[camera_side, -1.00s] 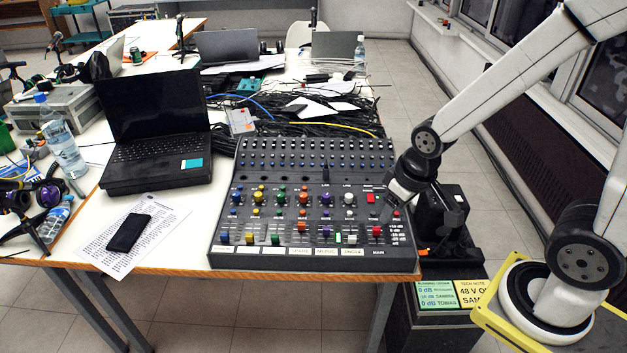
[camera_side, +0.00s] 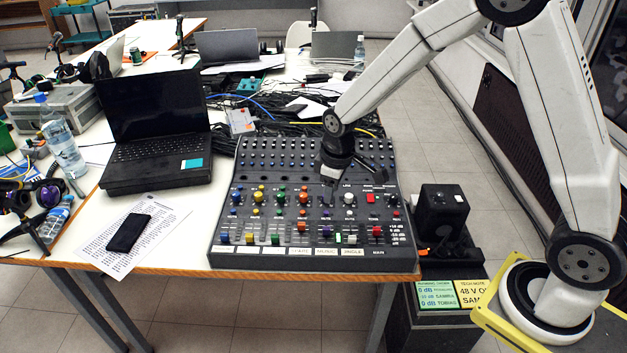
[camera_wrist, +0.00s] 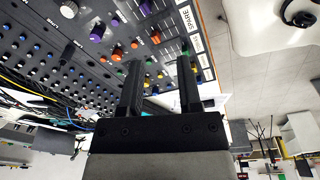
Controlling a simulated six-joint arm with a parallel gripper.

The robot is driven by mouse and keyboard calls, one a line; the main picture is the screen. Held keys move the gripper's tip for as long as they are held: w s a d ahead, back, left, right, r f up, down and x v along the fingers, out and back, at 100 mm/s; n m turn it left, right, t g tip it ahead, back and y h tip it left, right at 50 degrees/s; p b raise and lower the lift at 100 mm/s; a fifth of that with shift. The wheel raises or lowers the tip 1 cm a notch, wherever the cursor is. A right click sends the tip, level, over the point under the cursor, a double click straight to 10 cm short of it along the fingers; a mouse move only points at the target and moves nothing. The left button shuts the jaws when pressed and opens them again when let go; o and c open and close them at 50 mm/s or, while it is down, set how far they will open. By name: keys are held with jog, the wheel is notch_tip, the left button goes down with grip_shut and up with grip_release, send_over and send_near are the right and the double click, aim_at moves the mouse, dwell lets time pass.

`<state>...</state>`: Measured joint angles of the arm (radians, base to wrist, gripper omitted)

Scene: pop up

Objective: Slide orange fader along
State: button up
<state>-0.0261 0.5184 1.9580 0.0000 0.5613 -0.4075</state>
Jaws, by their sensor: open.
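The orange fader (camera_side: 301,227) sits in the lower row of the black mixing console (camera_side: 314,262), between the green fader (camera_side: 275,239) and the purple fader (camera_side: 326,229). My gripper (camera_side: 327,196) hangs over the console's upper middle, up and right of the orange fader in the side view. Its fingertips are small and dark there against the panel. In the wrist view my gripper (camera_wrist: 161,63) is open with two black fingers apart and nothing seen between them. What looks like the orange fader (camera_wrist: 155,37) shows just beyond the fingertips, apart from them.
Tangled black cables (camera_side: 285,133) lie behind. A black box (camera_side: 441,212) stands to the right.

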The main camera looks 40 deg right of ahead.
aim_at(301, 223)
jog(key=w+f+n, duration=0.1)
jog(key=w+f, duration=0.1)
jog(key=w+a+f+n, duration=0.1)
jog(key=w+f, duration=0.1)
jog(key=w, duration=0.1)
jog(key=w+f+n+g, duration=0.1)
jog(key=w+f, duration=0.2)
jog(key=shift+a+n, duration=0.15)
jog(key=shift+n, duration=0.15)
jog(key=shift+w+f, duration=0.45)
jog(key=shift+f, duration=0.15)
jog(key=shift+f, duration=0.2)
jog(key=shift+f, duration=3.8)
jog(key=shift+r, duration=0.1)
grip_shut()
